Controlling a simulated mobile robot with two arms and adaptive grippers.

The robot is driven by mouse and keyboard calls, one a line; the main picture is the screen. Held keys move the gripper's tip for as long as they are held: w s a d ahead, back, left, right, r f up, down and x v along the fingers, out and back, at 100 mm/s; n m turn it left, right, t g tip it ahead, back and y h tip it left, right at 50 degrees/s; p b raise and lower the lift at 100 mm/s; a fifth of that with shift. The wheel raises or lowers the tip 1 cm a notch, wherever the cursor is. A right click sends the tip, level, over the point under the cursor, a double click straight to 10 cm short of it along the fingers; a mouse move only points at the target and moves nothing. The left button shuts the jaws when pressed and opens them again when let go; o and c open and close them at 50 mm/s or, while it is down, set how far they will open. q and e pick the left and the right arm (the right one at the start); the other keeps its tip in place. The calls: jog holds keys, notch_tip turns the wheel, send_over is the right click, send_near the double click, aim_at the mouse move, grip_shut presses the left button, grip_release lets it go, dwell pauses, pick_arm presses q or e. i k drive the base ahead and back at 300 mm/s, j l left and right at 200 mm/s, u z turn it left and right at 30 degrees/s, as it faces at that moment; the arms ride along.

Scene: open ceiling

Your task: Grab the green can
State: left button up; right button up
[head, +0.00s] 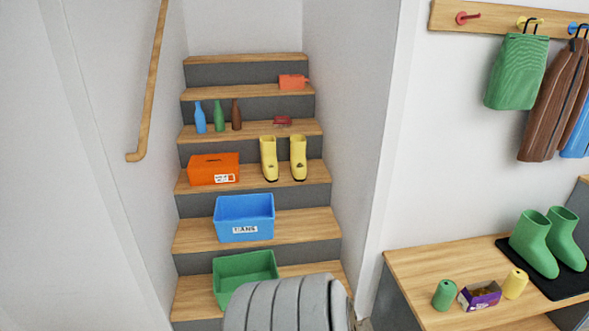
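The green can (445,295) stands upright at the left front part of the wooden bench (425,262) in the lower right of the head view. A purple box (480,296) sits just to its right, with little or no gap. A yellow can (515,283) stands on the other side of that box. Neither of my grippers is in view. A grey ribbed part, which looks like one of my arm links, covers the bottom middle and hides part of the lowest stairs.
Green boots (532,244) stand on a black mat (538,268) on the bench. Stairs hold a green crate (247,268), a blue crate (244,217), an orange box (213,170), yellow boots (268,160) and bottles (219,117). The bench's left end is clear.

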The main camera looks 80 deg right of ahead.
aim_at(447, 291)
jog(key=z, duration=3.85)
jog(key=i+l+u, duration=0.1)
jog(key=l+u, duration=0.25)
jog(key=i+l+u, duration=0.1)
jog(key=u, duration=0.2)
jog(key=l+u, duration=0.35)
jog(key=i+l, duration=0.05)
